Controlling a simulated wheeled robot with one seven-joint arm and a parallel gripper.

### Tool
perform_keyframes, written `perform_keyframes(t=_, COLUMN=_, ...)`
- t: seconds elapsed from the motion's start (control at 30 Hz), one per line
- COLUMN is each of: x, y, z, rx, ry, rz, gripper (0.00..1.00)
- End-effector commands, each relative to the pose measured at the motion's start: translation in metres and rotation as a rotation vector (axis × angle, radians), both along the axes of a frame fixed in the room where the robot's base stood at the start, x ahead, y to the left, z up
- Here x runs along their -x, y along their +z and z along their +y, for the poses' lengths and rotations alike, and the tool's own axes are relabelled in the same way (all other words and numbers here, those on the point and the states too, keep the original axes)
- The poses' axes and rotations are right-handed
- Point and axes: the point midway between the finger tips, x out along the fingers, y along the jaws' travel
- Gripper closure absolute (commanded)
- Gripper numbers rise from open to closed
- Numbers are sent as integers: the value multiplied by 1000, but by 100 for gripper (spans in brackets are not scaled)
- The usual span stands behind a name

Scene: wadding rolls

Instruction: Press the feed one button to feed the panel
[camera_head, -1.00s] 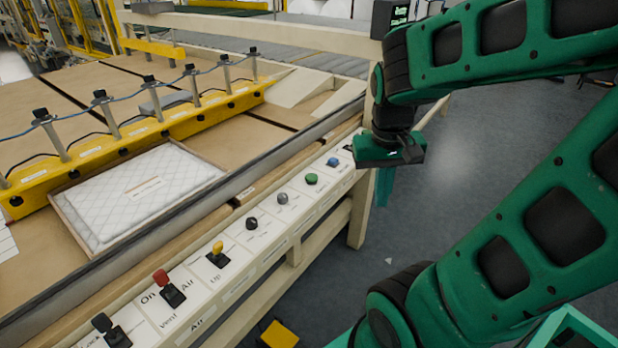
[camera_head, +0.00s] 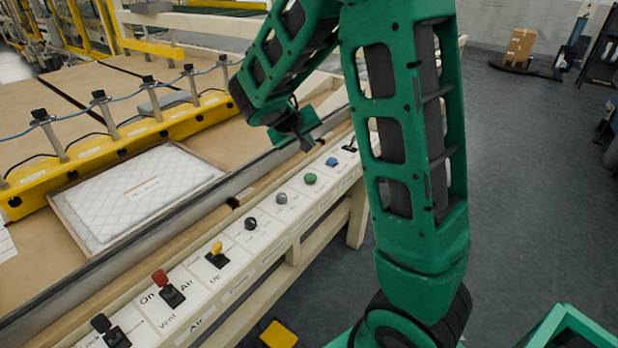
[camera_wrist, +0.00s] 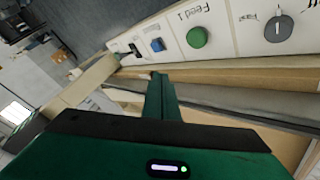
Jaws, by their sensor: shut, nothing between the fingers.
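The green feed one button (camera_head: 310,178) is on the slanted white control strip (camera_head: 226,284). In the wrist view the green button (camera_wrist: 197,37) sits beside the lettering "Feed 1". My gripper (camera_head: 307,144) is above and behind the strip, past the button on the table side, partly hidden by my arm. In the wrist view my shut, empty fingers (camera_wrist: 163,78) show below the blue and green buttons, apart from both. A white quilted panel (camera_head: 140,190) lies flat in a shallow frame on the table.
A blue button (camera_head: 332,162) and a grey knob (camera_head: 282,198) flank the green one. A black knob and yellow, red and black levers are further left. A metal rail (camera_head: 190,208) runs behind the strip. Open floor lies right.

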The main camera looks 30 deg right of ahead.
Motion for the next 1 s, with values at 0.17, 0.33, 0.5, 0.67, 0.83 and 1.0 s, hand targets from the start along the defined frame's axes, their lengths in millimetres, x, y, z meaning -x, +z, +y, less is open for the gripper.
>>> perform_keyframes(t=0.17, x=0, y=0, z=0, rx=-1, ry=0, rz=1, gripper=100)
perform_keyframes(t=0.33, x=0, y=-9, z=0, rx=0, ry=0, rz=3, gripper=100)
perform_keyframes(t=0.5, x=1, y=-28, z=0, rx=-1, ry=1, rz=5, gripper=100)
perform_keyframes(t=0.67, x=1, y=-48, z=0, rx=0, ry=0, rz=5, gripper=100)
perform_keyframes(t=0.83, x=1, y=-68, z=0, rx=0, ry=0, rz=5, gripper=100)
perform_keyframes(t=1.0, x=1, y=-82, z=0, rx=-2, ry=0, rz=3, gripper=100)
